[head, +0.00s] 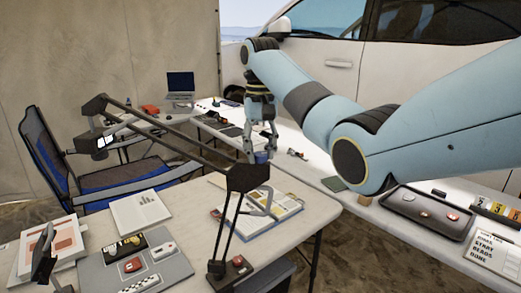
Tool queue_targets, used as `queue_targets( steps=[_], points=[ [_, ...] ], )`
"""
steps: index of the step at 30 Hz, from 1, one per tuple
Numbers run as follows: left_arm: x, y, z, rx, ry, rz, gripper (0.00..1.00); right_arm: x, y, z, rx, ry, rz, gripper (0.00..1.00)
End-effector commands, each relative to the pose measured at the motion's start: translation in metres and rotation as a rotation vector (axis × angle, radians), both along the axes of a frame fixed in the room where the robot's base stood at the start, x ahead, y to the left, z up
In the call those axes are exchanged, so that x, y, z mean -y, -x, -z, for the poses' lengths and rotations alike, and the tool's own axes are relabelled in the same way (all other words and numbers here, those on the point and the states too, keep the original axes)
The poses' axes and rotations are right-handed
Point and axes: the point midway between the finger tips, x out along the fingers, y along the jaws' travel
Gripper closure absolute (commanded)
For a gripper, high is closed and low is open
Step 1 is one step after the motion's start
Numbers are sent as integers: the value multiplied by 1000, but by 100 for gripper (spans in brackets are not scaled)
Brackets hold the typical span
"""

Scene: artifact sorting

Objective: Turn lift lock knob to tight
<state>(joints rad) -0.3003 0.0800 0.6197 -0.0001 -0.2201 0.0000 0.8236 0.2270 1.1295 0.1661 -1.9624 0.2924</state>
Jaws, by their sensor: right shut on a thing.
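My right gripper (261,150) reaches down over the far worktable, at the end of my pale blue arm. Its fingers are shut on a small blue thing (261,157) low between the tips. At this size I cannot tell whether this is the lift lock knob, nor whether any mark shows how tight it is. The fingers hide part of it. No other knob can be made out surely as the lift lock knob. My left gripper is not in view.
A black jointed lamp arm (170,138) crosses the near table (310,207). An open book (262,216) and a grey board (137,268) with small artifacts lie there. A blue chair (110,180) stands at left. A dark case (425,212) lies at right. A white car (340,60) stands behind.

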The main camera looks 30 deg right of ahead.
Motion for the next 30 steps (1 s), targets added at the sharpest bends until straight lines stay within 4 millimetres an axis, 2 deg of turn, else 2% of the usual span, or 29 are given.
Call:
queue_targets(
  steps=[12,30],
  points=[
    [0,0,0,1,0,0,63,0,-1,-2,4,1,263,100],
    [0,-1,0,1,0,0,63,0,-1,-2,5,0,336,100]
  ],
)
